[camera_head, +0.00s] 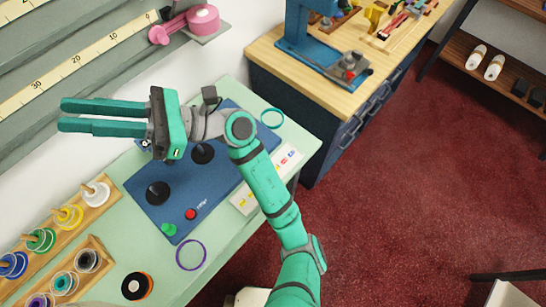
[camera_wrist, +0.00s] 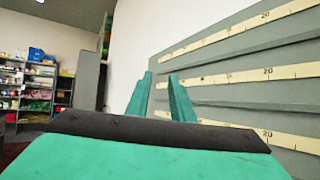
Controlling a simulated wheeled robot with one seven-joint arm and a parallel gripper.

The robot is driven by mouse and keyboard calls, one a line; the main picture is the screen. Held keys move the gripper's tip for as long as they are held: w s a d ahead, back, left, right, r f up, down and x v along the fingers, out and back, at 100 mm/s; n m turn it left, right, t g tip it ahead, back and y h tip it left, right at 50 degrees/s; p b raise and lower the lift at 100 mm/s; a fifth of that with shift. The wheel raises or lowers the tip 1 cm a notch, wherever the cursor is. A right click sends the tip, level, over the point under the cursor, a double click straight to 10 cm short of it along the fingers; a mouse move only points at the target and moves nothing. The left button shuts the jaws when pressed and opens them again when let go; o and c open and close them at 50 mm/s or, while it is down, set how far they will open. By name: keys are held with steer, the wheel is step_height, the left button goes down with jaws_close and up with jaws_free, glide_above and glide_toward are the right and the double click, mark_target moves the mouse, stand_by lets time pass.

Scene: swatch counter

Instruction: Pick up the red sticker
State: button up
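A small round red piece (camera_head: 191,214), which looks like the red sticker, lies on the blue mat (camera_head: 226,187) near its front edge in the head view. My gripper (camera_head: 61,115) is raised over the back left of the counter, pointing left, well apart from the red piece. Its two fingers are spread with a gap and nothing between them. The fingers also show in the wrist view (camera_wrist: 160,76), facing the wall rails; the red piece is not seen there.
Two black discs (camera_head: 158,193) (camera_head: 203,153) and a green piece (camera_head: 169,229) share the mat. A purple ring (camera_head: 191,254), a teal ring (camera_head: 272,118) and a strip of cards (camera_head: 286,158) lie around it. Spool racks (camera_head: 72,217) stand left. A wooden bench (camera_head: 290,67) is behind.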

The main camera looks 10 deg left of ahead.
step_height(320, 180, down, 4)
steer(key=a+n+h, duration=0.2)
steer(key=h, duration=0.2)
steer(key=n+t+h, duration=0.5)
steer(key=t+h, duration=0.5)
steer(key=h, duration=0.8)
glide_above(286, 157)
step_height(286, 157, down, 27)
step_height(286, 157, down, 5)
steer(key=shift+a, duration=0.15)
steer(key=f, duration=0.5)
steer(key=shift+d, duration=0.2)
steer(key=shift+r, duration=0.1)
